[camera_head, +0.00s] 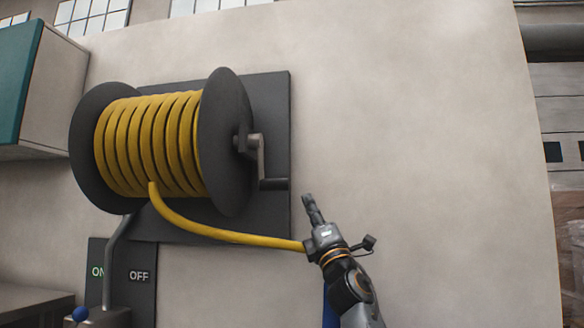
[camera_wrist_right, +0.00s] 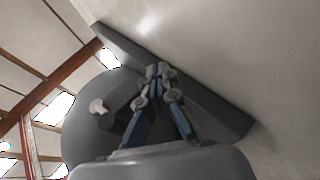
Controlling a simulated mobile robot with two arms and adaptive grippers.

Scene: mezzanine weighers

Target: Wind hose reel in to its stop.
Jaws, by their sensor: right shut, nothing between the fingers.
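The hose reel (camera_head: 228,150) is mounted on a dark backplate (camera_head: 275,110) on the wall, with several turns of yellow hose (camera_head: 150,140) around its drum. The loose hose runs down and right until it passes out of sight at my right wrist. A crank (camera_head: 258,160) sticks out from the reel's right disc, its grip (camera_head: 273,184) low and pointing right. My right gripper (camera_head: 308,198) is shut and empty, to the right of and slightly below the grip, apart from it in the picture. In the wrist view my fingers (camera_wrist_right: 159,70) are together, in front of the reel disc (camera_wrist_right: 90,125). My left gripper is out of view.
A teal and grey cabinet (camera_head: 45,95) hangs at the left. The wall (camera_head: 430,130) right of the reel is bare. Shelving stands at the far right.

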